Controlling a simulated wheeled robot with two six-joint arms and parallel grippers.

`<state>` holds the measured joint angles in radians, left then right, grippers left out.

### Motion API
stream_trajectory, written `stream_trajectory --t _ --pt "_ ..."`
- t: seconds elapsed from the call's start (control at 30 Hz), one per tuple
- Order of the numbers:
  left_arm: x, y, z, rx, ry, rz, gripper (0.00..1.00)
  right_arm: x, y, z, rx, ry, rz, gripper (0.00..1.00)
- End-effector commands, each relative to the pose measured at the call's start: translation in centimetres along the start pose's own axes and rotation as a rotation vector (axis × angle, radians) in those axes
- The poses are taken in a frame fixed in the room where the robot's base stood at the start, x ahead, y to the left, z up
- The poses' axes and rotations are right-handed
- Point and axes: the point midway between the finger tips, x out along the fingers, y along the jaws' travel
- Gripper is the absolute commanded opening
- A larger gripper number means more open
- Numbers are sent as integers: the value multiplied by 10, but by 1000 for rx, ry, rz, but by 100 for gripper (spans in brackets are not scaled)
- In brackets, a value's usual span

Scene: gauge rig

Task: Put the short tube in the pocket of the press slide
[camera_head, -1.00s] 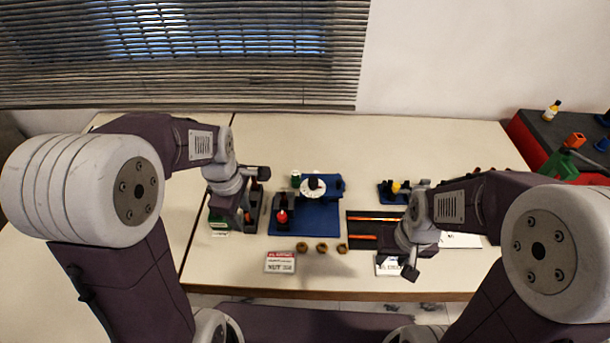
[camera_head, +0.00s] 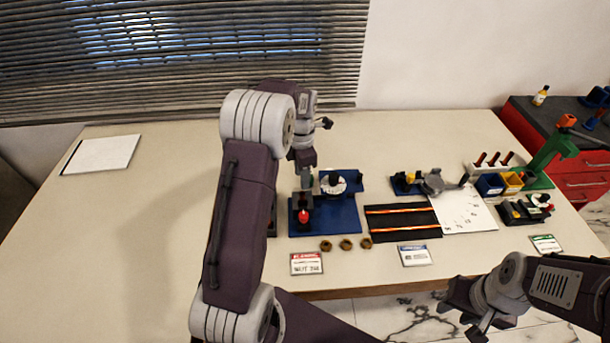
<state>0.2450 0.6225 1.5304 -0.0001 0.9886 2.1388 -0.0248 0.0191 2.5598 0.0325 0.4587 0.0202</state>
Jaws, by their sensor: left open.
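My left gripper (camera_head: 304,172) is open and points down over the back left of a blue fixture (camera_head: 335,218). The fixture carries a white round dial (camera_head: 333,184) and a dark block with a red knob (camera_head: 304,216). My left arm hides the area left of the fixture. I cannot make out the short tube for certain; a small grey part shows under the gripper. I cannot tell which part is the press slide or see its pocket. My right gripper (camera_head: 470,310) is off the table's front edge at lower right; its jaws are unclear.
Several brass nuts (camera_head: 346,244) lie in front of the fixture. A black mat with orange strips (camera_head: 403,221), a white sheet (camera_head: 462,212), coloured bins (camera_head: 498,183) and a green stand (camera_head: 550,155) are to the right. The table's left side is largely clear.

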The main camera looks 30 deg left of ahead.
Motion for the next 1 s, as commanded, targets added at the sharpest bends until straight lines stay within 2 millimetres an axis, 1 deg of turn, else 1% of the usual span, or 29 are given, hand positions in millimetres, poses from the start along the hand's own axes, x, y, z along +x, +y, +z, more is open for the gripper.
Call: stream_trajectory --t 0.07,0.17,0.3,0.4,0.5,0.63,0.87,0.9,0.97,1.0 --pt "6 0 0 1 1 -2 42 0 0 0 0 0 0 37" --pt "23 -1 0 1 2 -4 42 1 0 0 0 0 0 37" --pt "52 -1 0 1 2 -4 42 1 0 0 0 0 0 37" --pt "70 -2 -1 2 2 -3 42 1 0 0 0 0 0 37" --pt "82 -1 0 2 1 -2 42 1 0 0 0 0 0 37" --pt "89 -1 0 2 0 -1 42 1 0 0 0 0 0 37" --pt "90 -1 0 2 0 0 42 1 0 0 0 0 0 37" --pt "90 -1 0 2 0 0 31 1 0 0 0 0 0 37" --pt "90 -1 0 2 0 0 14 1 0 0 0 0 0 37" --pt "90 -1 0 2 0 0 3 1 0 0 0 0 0 37"
